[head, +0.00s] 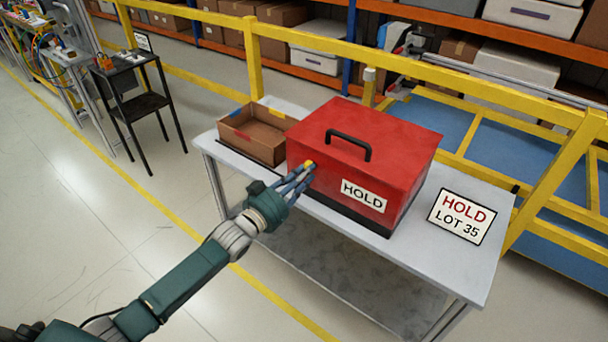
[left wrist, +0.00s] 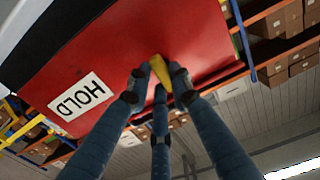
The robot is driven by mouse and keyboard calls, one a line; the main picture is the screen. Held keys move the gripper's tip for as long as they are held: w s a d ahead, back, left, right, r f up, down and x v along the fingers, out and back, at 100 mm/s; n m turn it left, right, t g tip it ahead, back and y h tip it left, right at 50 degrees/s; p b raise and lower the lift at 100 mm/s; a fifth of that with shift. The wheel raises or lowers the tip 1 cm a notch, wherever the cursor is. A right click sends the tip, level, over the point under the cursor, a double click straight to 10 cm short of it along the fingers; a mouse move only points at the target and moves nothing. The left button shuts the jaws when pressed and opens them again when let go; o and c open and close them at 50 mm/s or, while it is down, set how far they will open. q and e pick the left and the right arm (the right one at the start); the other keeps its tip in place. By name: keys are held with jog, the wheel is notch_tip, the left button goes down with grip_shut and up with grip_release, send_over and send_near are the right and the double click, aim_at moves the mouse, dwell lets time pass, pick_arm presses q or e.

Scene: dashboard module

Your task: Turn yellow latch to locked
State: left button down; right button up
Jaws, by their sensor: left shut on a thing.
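The yellow latch (head: 309,163) is on the front face of the red box (head: 400,150), near its left end. In the left wrist view the latch (left wrist: 160,70) lies between the fingertips and stands tilted against the red face. My left gripper (head: 305,172) is shut on the latch; in the left wrist view the fingers of the gripper (left wrist: 158,80) close on it from both sides, with a third finger below. The fingers hide part of the latch, and I cannot read any lock marking. My right gripper does not show.
The box has a black handle (head: 348,143) on its lid and a HOLD label (head: 364,194). It stands on a grey table (head: 470,262) beside an open brown tray (head: 254,140). A HOLD LOT 35 sign (head: 459,216) is at the right. Yellow rails (head: 500,97) run behind.

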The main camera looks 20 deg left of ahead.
pick_arm(q)
jog(key=shift+f, duration=0.1)
jog(key=c, duration=1.5)
grip_release()
jog(key=shift+c, duration=0.2)
jog(key=shift+s, duration=0.1)
jog(key=v, duration=1.2)
